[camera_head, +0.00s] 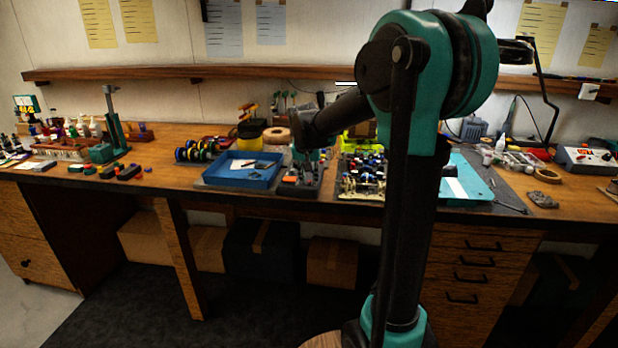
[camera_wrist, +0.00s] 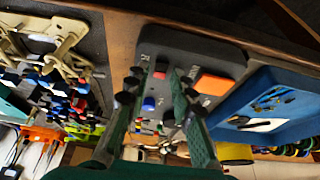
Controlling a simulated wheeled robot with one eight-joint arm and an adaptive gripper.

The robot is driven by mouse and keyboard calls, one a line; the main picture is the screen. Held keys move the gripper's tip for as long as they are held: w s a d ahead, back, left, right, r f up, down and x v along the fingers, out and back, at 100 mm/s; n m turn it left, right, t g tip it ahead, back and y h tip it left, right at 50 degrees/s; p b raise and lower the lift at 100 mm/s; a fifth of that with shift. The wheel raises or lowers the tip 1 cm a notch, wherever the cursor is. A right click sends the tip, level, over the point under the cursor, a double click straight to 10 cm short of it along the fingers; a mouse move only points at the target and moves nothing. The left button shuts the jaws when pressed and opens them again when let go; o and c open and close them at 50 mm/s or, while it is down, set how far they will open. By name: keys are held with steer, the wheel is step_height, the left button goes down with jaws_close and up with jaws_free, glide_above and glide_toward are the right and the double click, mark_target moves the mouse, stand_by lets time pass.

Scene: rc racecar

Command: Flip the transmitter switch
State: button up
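The transmitter looks to be the dark grey box (camera_wrist: 190,45) with an orange block (camera_wrist: 213,83), a small red part (camera_wrist: 160,74) and a small blue part (camera_wrist: 149,103) on its face. In the head view the box (camera_head: 301,186) lies on the bench between the blue tray and the car chassis. My gripper (camera_wrist: 160,76) is over the box, its two green fingers apart with nothing between them but the box face behind. In the head view my gripper (camera_head: 308,157) is partly hidden by my arm. I cannot tell which part is the switch, nor whether the fingertips touch the box.
A blue tray (camera_head: 232,181) with small tools stands left of the box. A car chassis (camera_head: 361,180) with many parts stands to its right. A yellow container (camera_head: 250,133) and a tape roll (camera_head: 277,136) stand behind. The bench front edge is close.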

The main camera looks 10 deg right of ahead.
jaws_close()
steer(key=shift+w+d+g, duration=0.1)
steer(key=shift+w+g, duration=0.2)
steer(key=shift+g, duration=0.5)
steer(key=shift+w+d+g+y, duration=0.1)
steer(key=shift+w+g+y, duration=0.2)
steer(key=shift+g, duration=0.4)
steer(key=shift+w+g+y, duration=0.1)
steer(key=shift+g+y, duration=0.3)
steer(key=shift+g, duration=0.3)
steer(key=shift+s, duration=0.1)
steer(key=shift+o, duration=1.9)
jaws_free()
steer(key=shift+r, duration=0.15)
